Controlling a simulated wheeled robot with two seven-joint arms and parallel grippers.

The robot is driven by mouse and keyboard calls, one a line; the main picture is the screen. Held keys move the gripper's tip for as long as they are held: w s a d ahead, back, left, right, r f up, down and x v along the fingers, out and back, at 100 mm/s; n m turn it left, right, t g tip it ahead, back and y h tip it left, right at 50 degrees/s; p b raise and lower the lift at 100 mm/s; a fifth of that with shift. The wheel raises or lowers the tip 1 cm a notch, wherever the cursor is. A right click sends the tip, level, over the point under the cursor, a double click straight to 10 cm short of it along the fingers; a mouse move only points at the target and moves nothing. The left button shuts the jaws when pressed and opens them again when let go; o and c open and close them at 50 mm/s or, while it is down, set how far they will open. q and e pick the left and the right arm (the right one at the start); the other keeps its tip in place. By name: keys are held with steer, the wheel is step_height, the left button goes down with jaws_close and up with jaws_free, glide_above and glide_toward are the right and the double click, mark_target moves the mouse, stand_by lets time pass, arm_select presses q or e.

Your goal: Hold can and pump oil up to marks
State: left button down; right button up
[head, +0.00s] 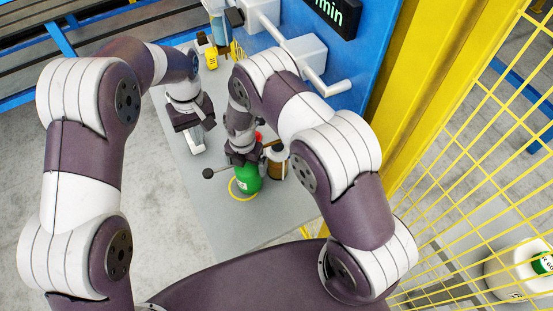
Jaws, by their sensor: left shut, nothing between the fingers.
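A green can (246,183) stands on the grey table (205,211), inside or over a yellow ring marking (234,194). A thin lever with a black knob (208,173) sticks out to the left near its top. My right gripper (244,158) is at the top of the can; its fingers are too hidden by the arm and wrist to tell whether they grip it. My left gripper (196,143) is shut and empty, left of the can and apart from it. Any fill marks are not visible.
A brown bottle-like container (278,163) stands right of the can. Yellow and blue items (211,57) are at the table's far end. A blue machine panel (350,75) with grey boxes and a handle borders the right. Yellow mesh fencing (470,150) lies beyond.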

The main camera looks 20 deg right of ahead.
step_height(320, 180, up, 12)
steer(key=shift+w+m, duration=0.15)
steer(key=shift+m, duration=1.05)
arm_select(q)
steer(key=s+a+f+m+t+b, duration=0.1)
steer(key=s+a+b, duration=0.5)
steer(key=s+a, duration=1.1)
steer(key=shift+a+f+m+t+h, duration=0.15)
steer(key=shift+m+t+h, duration=0.2)
steer(key=shift+t, duration=0.25)
arm_select(e)
steer(key=s+d+r+m, duration=0.2)
steer(key=s+d+m, duration=0.2)
steer(key=s+m, duration=0.4)
steer(key=s+d+r+m+t, duration=0.1)
steer(key=s+d+r+m, duration=0.2)
steer(key=s+m, duration=0.5)
steer(key=shift+s+d+r+m, duration=0.3)
steer(key=shift+d+m, duration=0.6)
steer(key=shift+m, duration=3.8)
